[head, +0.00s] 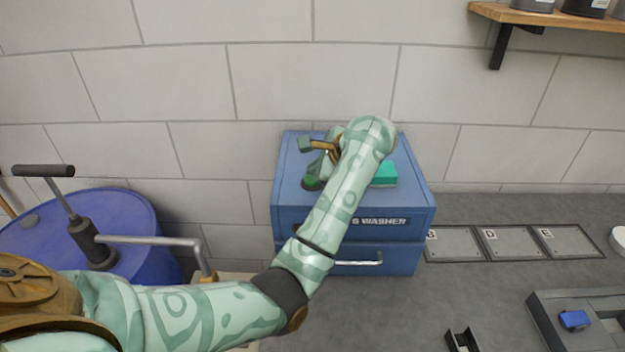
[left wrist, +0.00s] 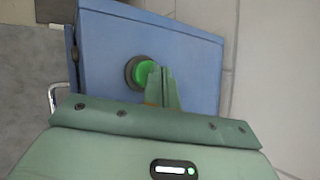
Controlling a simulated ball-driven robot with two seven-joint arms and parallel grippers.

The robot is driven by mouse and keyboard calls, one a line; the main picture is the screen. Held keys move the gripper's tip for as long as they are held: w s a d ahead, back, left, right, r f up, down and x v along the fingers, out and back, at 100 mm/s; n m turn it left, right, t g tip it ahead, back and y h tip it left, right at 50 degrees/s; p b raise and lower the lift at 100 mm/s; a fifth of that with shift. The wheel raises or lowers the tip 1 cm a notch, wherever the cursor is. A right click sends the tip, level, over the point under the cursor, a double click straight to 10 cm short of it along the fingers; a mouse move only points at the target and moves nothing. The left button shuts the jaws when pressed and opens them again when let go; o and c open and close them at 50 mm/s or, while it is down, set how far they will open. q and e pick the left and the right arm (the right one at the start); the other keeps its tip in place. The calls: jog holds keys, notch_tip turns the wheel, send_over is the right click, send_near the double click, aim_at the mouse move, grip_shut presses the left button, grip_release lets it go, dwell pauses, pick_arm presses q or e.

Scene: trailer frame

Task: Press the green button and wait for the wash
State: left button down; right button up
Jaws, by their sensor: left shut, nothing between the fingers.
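The blue washer (head: 354,258) stands against the wall, with "S WASHER" readable on its front label and a handle on its lower front. The green button (head: 312,183) sits in a dark round collar on the washer's top, at the left. In the left wrist view the button (left wrist: 143,72) looks bright green. My left gripper (head: 323,170) is shut and empty, reaching down at the button. In the left wrist view its fingertips (left wrist: 160,73) overlap the button's right edge. I cannot tell whether they touch or press it. My right gripper is out of view.
A teal block (head: 385,174) lies on the washer's top, partly behind my left arm. A blue drum (head: 135,215) with a pump stands at the left. Lettered plates (head: 455,244) lie right of the washer. A grey tray (head: 545,312) and blue part (head: 574,320) are at lower right.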

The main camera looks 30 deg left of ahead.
pick_arm(q)
jog(key=shift+f+b, duration=0.65)
jog(key=shift+f, duration=0.05)
dwell(0.8)
jog(key=shift+r, duration=0.1)
jog(key=shift+r+p, duration=0.5)
jog(key=shift+r, duration=0.4)
jog(key=shift+r, duration=0.1)
jog(key=shift+r+p, duration=1.5)
jog(key=shift+r, duration=0.95)
jog(key=shift+f, duration=0.1)
